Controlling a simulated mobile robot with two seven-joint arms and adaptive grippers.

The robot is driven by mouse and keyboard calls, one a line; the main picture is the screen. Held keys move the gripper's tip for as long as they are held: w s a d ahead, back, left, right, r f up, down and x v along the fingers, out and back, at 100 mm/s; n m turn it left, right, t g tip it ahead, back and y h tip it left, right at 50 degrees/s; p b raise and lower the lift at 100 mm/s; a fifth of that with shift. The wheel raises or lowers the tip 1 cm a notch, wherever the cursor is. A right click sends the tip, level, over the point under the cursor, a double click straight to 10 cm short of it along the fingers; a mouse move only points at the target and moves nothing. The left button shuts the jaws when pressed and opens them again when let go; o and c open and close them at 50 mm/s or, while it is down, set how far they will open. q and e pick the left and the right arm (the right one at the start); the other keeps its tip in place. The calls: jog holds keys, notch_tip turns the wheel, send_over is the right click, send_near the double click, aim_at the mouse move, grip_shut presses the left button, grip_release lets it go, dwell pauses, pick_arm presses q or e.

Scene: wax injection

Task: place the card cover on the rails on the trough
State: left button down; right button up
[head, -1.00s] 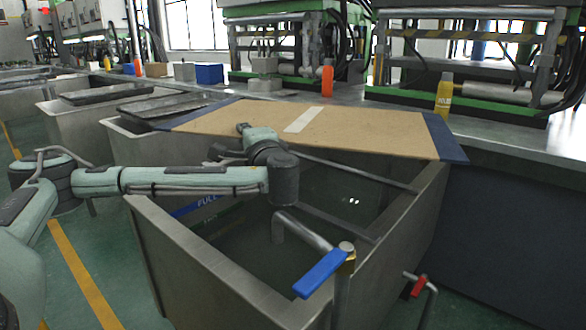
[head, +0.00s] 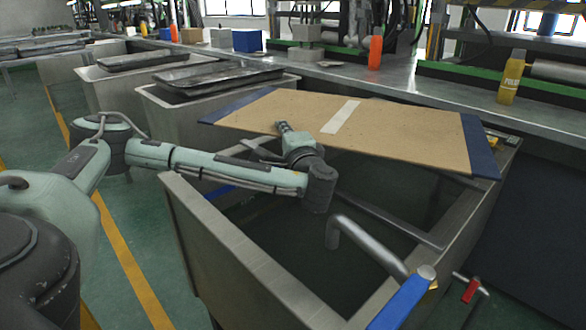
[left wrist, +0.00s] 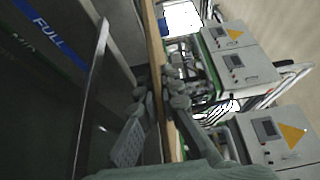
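The card cover (head: 400,130) is a flat tan board with dark blue ends and a pale strip across its middle. It is over the back of the open metal trough (head: 235,255). My left gripper (head: 282,128) is at the cover's near edge. In the left wrist view its fingers (left wrist: 158,105) lie on both faces of the board (left wrist: 154,60), which appears edge-on, and look closed on it. A rail (head: 390,220) crosses the trough below the cover; a bar also shows in the left wrist view (left wrist: 92,95). The cover hides the trough's back. My right gripper is out of view.
Neighbouring troughs (head: 160,105) stand at left.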

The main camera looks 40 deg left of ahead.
pick_arm(q)
notch_tip(320, 180, down, 10)
jog(key=shift+f, duration=0.25)
jog(key=c, duration=2.2)
grip_release()
jog(key=shift+f, duration=0.15)
jog(key=o, duration=0.5)
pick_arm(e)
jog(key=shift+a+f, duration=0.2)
